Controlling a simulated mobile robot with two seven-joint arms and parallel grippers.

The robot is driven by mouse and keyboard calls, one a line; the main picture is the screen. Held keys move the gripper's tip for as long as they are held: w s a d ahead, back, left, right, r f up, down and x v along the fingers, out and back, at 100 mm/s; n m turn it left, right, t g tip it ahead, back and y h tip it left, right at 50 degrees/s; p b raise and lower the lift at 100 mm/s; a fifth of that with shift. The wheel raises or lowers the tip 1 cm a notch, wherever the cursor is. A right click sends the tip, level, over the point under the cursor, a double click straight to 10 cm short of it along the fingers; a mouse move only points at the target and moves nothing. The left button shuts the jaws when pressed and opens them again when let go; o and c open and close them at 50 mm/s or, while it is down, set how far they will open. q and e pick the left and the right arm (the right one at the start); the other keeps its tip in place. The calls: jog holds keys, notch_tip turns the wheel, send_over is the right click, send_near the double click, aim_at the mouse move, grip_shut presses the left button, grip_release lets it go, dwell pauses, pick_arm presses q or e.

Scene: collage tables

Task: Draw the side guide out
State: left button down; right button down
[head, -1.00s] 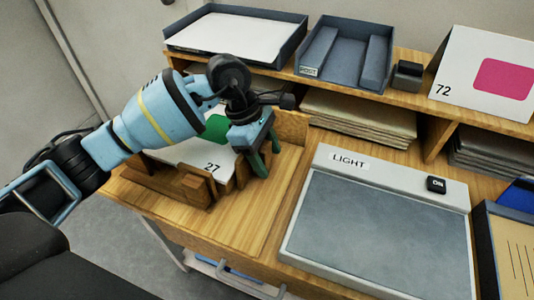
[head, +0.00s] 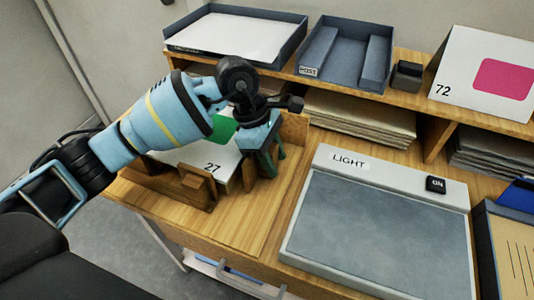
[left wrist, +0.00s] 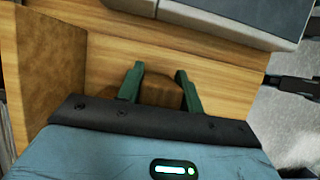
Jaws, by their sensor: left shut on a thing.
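The side guide shows in the left wrist view as a brown wooden block (left wrist: 160,93) between the green fingers of my left gripper (left wrist: 159,80). In the head view my left gripper (head: 267,163) is low over the wooden tabletop, at the right of the white card marked 27 (head: 212,160). Its fingers are shut on the guide, which is mostly hidden there behind the fingers. The card has a green shape, partly covered by my arm, and sits by a low wooden holder (head: 172,188) with a small block at its front. My right gripper is not in view.
A light box labelled LIGHT (head: 385,225) lies right of a strip of bare wood (head: 245,217). A tall wooden wall (head: 294,130) stands just behind the gripper. A shelf behind carries grey trays (head: 345,55) and a card marked 72 (head: 485,75).

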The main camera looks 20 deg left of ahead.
pick_arm(q)
jog(key=d, duration=0.3)
jog(key=shift+d, duration=0.15)
jog(key=shift+s, duration=0.1)
jog(key=c, duration=0.9)
grip_release()
jog(key=shift+d, duration=0.1)
